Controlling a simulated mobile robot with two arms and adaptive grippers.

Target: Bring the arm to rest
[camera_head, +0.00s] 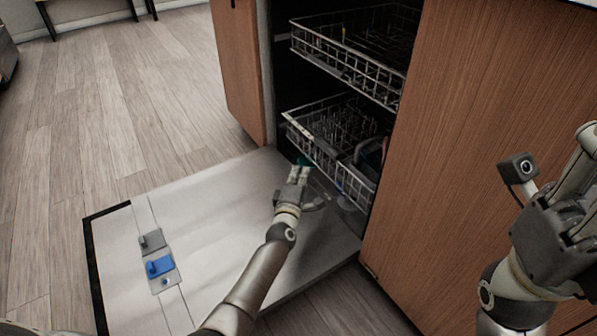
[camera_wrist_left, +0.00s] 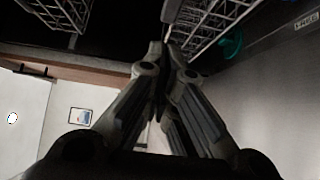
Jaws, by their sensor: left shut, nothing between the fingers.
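My left gripper (camera_head: 300,172) is shut and empty. In the head view it reaches over the open dishwasher door (camera_head: 215,205), at the front of the lower rack (camera_head: 325,140). In the left wrist view its closed fingers (camera_wrist_left: 164,52) point toward the dark interior, with wire racks (camera_wrist_left: 207,22) beyond.
The upper rack (camera_head: 350,60) sticks out above the lower one. Wooden panels flank the dishwasher on the left (camera_head: 236,65) and right (camera_head: 470,130). The lowered door has a dispenser with a blue lid (camera_head: 160,266). Open wood floor (camera_head: 110,110) lies to the left.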

